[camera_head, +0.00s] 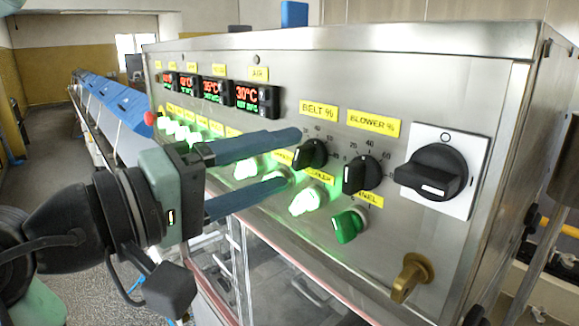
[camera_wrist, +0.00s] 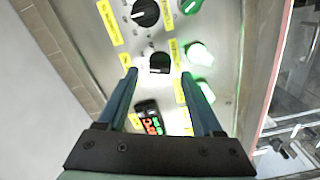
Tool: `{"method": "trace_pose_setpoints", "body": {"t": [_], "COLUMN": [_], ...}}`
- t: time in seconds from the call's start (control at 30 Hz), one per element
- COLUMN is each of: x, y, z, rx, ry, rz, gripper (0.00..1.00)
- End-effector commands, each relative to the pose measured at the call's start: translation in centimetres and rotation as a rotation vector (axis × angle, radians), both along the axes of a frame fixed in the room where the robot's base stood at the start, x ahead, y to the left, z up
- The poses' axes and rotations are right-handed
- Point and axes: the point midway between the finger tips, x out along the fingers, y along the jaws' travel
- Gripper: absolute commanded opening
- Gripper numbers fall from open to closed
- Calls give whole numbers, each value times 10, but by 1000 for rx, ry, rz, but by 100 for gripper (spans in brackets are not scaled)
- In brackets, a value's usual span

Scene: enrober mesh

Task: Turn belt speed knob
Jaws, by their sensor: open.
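The belt speed knob (camera_head: 310,155) is a black round knob under the yellow BELT % label (camera_head: 318,108) on the steel panel. It also shows in the wrist view (camera_wrist: 159,63). My gripper (camera_head: 291,157) is open, with its two blue fingers spread wide and pointing at the panel. In the wrist view, the knob lies just ahead of the gap between the fingertips (camera_wrist: 159,74). Nothing is held. I cannot tell the exact distance from the fingertips to the panel.
The black blower knob (camera_head: 363,174) sits right beside the belt knob. Lit green switches (camera_head: 307,199), a green knob (camera_head: 349,226), a brass key (camera_head: 411,277) and a large black rotary switch (camera_head: 435,172) are close by. Red digital displays (camera_head: 257,98) line the panel's left.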

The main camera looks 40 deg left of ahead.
Motion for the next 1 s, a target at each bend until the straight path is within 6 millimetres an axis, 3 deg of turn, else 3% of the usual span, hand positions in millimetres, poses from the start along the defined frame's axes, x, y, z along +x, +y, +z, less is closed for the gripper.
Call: {"method": "trace_pose_setpoints", "body": {"t": [0.2,0.43,0.6,1.0], "x": [-51,-88,-99,-99], "y": [5,8,8,8], "z": [-4,-2,-1,0], "rx": [5,2,0,-1], "ry": [-3,-1,0,0], "rz": [5,3,1,0], "gripper": [68,68,68,68]}}
